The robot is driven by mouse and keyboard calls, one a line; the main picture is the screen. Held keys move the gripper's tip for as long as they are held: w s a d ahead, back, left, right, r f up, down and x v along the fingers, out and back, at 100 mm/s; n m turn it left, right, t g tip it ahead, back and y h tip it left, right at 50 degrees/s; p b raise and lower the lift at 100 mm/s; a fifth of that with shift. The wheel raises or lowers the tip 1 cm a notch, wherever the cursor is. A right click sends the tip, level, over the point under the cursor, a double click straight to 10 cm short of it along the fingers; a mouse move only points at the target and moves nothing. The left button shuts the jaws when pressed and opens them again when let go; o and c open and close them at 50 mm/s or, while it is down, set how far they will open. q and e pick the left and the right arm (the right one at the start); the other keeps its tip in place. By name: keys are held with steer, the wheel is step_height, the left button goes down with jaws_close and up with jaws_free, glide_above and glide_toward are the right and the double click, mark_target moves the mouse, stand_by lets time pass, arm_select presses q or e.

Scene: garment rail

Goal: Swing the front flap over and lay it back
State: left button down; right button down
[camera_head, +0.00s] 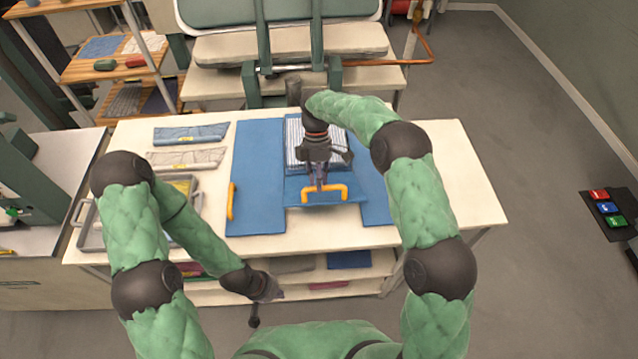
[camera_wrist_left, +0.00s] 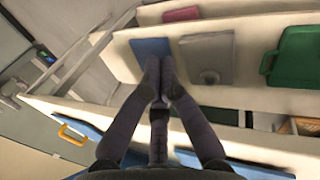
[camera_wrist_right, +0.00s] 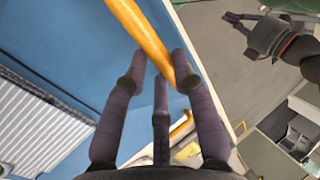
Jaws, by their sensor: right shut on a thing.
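The blue folding board (camera_head: 258,170) lies on the white table, with a striped garment (camera_head: 294,158) at its middle. The front flap (camera_head: 296,193) is a blue panel between the side panels, with a yellow handle (camera_head: 340,190). My right gripper (camera_head: 320,186) is shut on this handle; in the right wrist view the handle (camera_wrist_right: 130,20) passes between the fingers (camera_wrist_right: 160,68). The flap's near edge looks a little raised, but its angle is hard to tell. My left gripper (camera_head: 268,290) is low before the table's front, its fingers (camera_wrist_left: 160,80) together and empty.
Another yellow handle (camera_head: 231,202) is on the left panel. Folded garments (camera_head: 190,134) and a grey tray (camera_head: 88,232) are on the table's left. A lower shelf (camera_head: 370,280) holds folded cloths. The table's right end is clear.

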arm_select(q)
steer(key=shift+d, duration=0.1)
arm_select(e)
steer(key=shift+w+d+f, duration=0.1)
steer(key=shift+w+f, duration=0.15)
arm_select(q)
steer(key=w+d+r+n+t+y, duration=0.1)
steer(key=w+d+r+n+t, duration=0.15)
steer(key=d+r+n, duration=0.55)
steer(key=w+d+r+n+t+y, duration=0.2)
steer(key=w+d+r+n, duration=0.2)
steer(key=r+n, duration=0.75)
steer(key=w+d+r+n+t+y, duration=0.15)
steer(key=w+d+r+n, duration=0.4)
steer(key=n, duration=0.85)
glide_toward(331, 199)
steer(key=shift+t+h, duration=0.25)
steer(key=shift+t, duration=0.15)
steer(key=shift+s+x, duration=0.25)
steer(key=shift+x, duration=1.95)
